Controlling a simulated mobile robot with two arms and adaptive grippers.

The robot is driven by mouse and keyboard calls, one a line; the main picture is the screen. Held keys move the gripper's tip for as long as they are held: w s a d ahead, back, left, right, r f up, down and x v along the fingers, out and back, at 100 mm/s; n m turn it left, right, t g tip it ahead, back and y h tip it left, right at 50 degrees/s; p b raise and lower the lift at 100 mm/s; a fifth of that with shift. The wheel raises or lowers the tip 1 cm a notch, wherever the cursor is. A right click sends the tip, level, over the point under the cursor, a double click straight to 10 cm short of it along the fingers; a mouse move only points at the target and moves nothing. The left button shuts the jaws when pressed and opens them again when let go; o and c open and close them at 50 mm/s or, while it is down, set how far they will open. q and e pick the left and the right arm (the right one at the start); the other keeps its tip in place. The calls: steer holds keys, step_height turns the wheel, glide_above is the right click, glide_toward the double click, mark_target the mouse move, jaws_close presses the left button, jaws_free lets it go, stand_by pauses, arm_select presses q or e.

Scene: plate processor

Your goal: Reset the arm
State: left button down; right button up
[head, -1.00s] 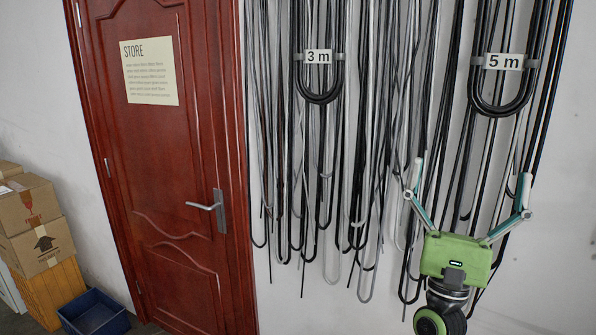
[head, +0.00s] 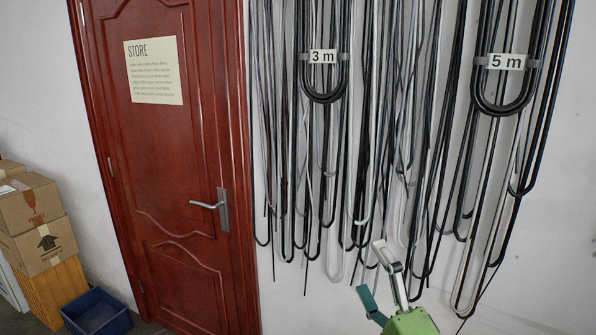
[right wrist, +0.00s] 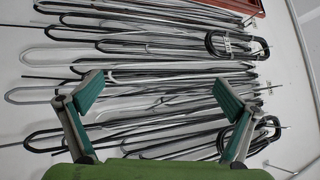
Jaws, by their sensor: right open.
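My right gripper (head: 382,280) is at the lower edge of the head view, in front of the wall, with only its green body top and its fingers in view. In the right wrist view its two teal-padded fingers (right wrist: 158,95) stand wide apart with nothing between them. Black, grey and white cables (head: 325,180) hang on the wall behind it; they also show in the right wrist view (right wrist: 150,70). I cannot tell whether the gripper touches any cable. My left gripper is not in view.
A red door (head: 165,190) with a STORE notice (head: 153,71) and a lever handle is left of the cables. Cardboard boxes (head: 35,215) on an orange crate (head: 45,290) and a blue bin (head: 97,313) stand at lower left. Signs read 3 m (head: 323,56) and 5 m (head: 505,62).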

steer(key=s+f+n+g+h, duration=0.1)
steer(key=s+f+n+g, duration=0.35)
steer(key=f, duration=0.55)
steer(key=s+f+n+g+h, duration=0.2)
steer(key=s+f+n+g, duration=0.25)
steer(key=f, duration=0.55)
steer(key=s+d+f+n+g+h, duration=0.1)
steer(key=s+d+f+n+g, duration=0.2)
steer(key=s, duration=0.5)
steer(key=s+d+f+n+g+h, duration=0.1)
steer(key=s+f+g, duration=0.1)
steer(key=s+f, duration=0.4)
steer(key=s+d+f+n+g+h, duration=0.1)
steer(key=s+d+f+n+g, duration=0.25)
steer(key=s, duration=0.55)
step_height(320, 180, down, 26)
steer(key=s+a, duration=0.1)
steer(key=s, duration=0.1)
steer(key=s+d+f+g, duration=0.2)
steer(key=s+d+f, duration=0.1)
steer(key=s+f, duration=1.3)
steer(key=shift+s+f+h, duration=0.15)
steer(key=shift+s+h, duration=0.15)
steer(key=shift+s, duration=0.05)
